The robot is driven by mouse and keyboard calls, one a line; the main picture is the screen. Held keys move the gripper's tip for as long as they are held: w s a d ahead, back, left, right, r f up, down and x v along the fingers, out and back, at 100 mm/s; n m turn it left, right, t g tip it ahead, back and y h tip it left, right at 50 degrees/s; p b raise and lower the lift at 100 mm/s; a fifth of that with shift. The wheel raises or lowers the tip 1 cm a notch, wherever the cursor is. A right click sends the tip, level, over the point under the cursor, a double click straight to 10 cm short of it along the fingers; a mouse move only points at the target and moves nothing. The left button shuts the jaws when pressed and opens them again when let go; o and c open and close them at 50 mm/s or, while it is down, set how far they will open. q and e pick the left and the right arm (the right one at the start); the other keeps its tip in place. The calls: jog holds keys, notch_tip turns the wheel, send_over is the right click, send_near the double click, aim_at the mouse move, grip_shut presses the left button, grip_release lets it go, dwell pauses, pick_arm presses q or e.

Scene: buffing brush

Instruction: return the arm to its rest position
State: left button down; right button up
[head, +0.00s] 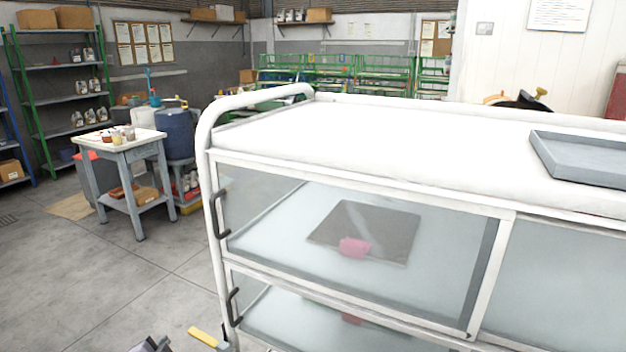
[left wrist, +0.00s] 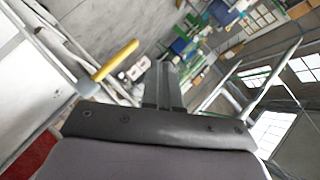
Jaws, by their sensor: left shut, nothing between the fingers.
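My left gripper (head: 152,344) shows only as a dark grey tip at the bottom edge of the head view, left of the white cabinet. In the left wrist view its fingers (left wrist: 167,84) are together with nothing between them. Most of the left arm is outside the head view. My right gripper is not in view. A pink object (head: 354,248), perhaps the brush, rests on a dark flat board (head: 384,228) on the upper shelf, behind the cabinet's clear front.
The white cabinet (head: 330,139) fills the middle and right, with a grey tray (head: 585,158) on top. A yellow handle (head: 203,337) lies close right of my gripper and in the left wrist view (left wrist: 116,61). A small workbench (head: 122,146) stands farther left; the floor between is clear.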

pick_arm(q)
jog(key=s+d+f+n+g+h, duration=0.1)
jog(key=s+d+f+n+h, duration=0.15)
jog(key=s+d, duration=0.45)
jog(key=s+d+f+n+h, duration=0.1)
jog(key=s+d+f, duration=0.25)
jog(key=s, duration=0.55)
jog(key=s+d+r+n+h, duration=0.1)
jog(key=s+d, duration=0.3)
jog(key=s, duration=0.2)
jog(key=s+d+r+n+g+h, duration=0.1)
jog(key=s+d+r+n, duration=0.1)
jog(key=s, duration=0.4)
jog(key=shift+s+d, duration=0.35)
jog(key=shift+d, duration=0.55)
jog(key=shift+r, duration=0.1)
